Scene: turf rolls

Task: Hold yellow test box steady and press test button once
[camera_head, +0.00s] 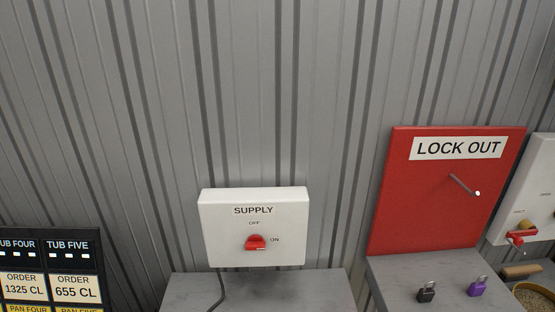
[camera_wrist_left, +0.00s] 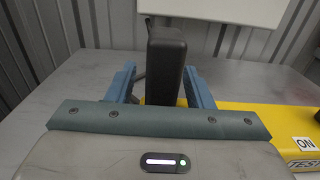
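The yellow test box (camera_wrist_left: 265,120) lies on a grey surface in the left wrist view, at the right, partly hidden behind my gripper. An upright black block (camera_wrist_left: 166,65) stands between the blue fingers of my left gripper (camera_wrist_left: 163,88). The right finger overlaps the block's edge, and a gap shows at the left finger, so the gripper looks open around it. Whether the block belongs to the box I cannot tell. No test button is visible. Neither gripper nor the yellow box shows in the head view.
In the head view, a white SUPPLY box (camera_head: 254,228) with a red switch (camera_head: 255,242) stands before the corrugated wall. A red LOCK OUT board (camera_head: 420,200) has a protruding peg. Black (camera_head: 426,292) and purple (camera_head: 478,287) padlocks lie beneath it. An order board (camera_head: 50,262) is left.

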